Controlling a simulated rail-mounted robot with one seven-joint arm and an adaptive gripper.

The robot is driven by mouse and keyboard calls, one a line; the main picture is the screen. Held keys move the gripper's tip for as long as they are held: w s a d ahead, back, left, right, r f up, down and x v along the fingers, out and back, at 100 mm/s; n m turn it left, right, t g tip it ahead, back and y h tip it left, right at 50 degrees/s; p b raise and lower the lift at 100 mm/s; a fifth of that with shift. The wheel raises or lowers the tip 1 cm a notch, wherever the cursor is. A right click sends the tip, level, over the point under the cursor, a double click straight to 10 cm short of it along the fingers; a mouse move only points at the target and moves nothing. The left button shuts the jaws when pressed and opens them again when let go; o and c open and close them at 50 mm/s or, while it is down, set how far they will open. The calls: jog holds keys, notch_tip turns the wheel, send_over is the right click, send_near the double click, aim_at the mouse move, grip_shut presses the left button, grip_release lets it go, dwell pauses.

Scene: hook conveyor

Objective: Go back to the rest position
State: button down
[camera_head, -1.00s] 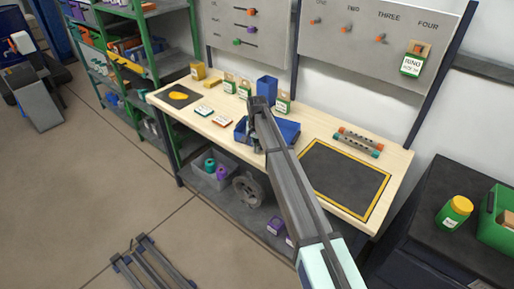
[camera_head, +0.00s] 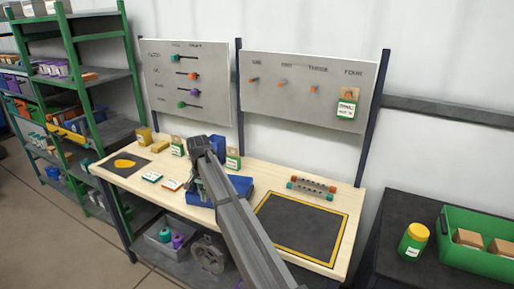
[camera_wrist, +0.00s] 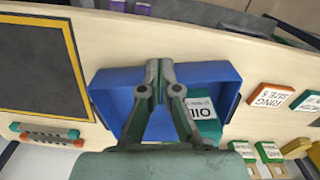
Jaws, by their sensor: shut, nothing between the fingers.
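My gripper (camera_wrist: 160,75) is shut with its fingertips together and nothing between them. In the wrist view it is over the blue tray (camera_wrist: 108,88), which holds a teal item with a white label (camera_wrist: 205,118). I cannot tell the fingertips' exact height above the tray. In the head view my arm reaches across the workbench (camera_head: 240,228) to the blue tray (camera_head: 240,184), and the arm hides most of the gripper and part of the tray.
A black mat with a yellow border (camera_head: 300,225) lies right of the tray. Rods with orange and teal ends (camera_head: 312,188) lie behind it. Grey pegboards (camera_head: 187,78) stand at the back; a green-white tag (camera_head: 346,108) hangs under FOUR. A green shelf (camera_head: 98,80) stands left, a green crate (camera_head: 452,245) right.

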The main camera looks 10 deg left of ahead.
jog(key=s+d+f+g+p, duration=0.1)
jog(key=s+d+f+p, duration=0.25)
jog(key=s+f, duration=0.4)
jog(key=s+d+f+g+p, duration=0.15)
jog(key=s+d+f, duration=0.3)
jog(key=f, duration=0.65)
jog(key=s+d+f+b, duration=0.1)
jog(key=s+d+f, duration=0.3)
jog(key=d+f, duration=0.3)
jog(key=s+d+f+g, duration=0.1)
jog(key=s+d+f, duration=0.35)
jog(key=d, duration=0.35)
jog(key=s+d+f+b, duration=0.1)
jog(key=s+d+f, duration=0.2)
jog(key=d+f, duration=0.4)
jog(key=s+d+f+g+b, duration=0.1)
jog(key=s+d+f, duration=0.2)
jog(key=s+d, duration=0.8)
jog(key=s+d+f+n+g+b, duration=0.1)
jog(key=s+d+f, duration=0.3)
jog(key=s+d, duration=0.7)
jog(key=s+g+b, duration=0.1)
jog(key=s, duration=0.6)
jog(key=shift+s+d+f, duration=0.15)
jog(key=shift+d+f, duration=0.05)
jog(key=shift+d, duration=0.1)
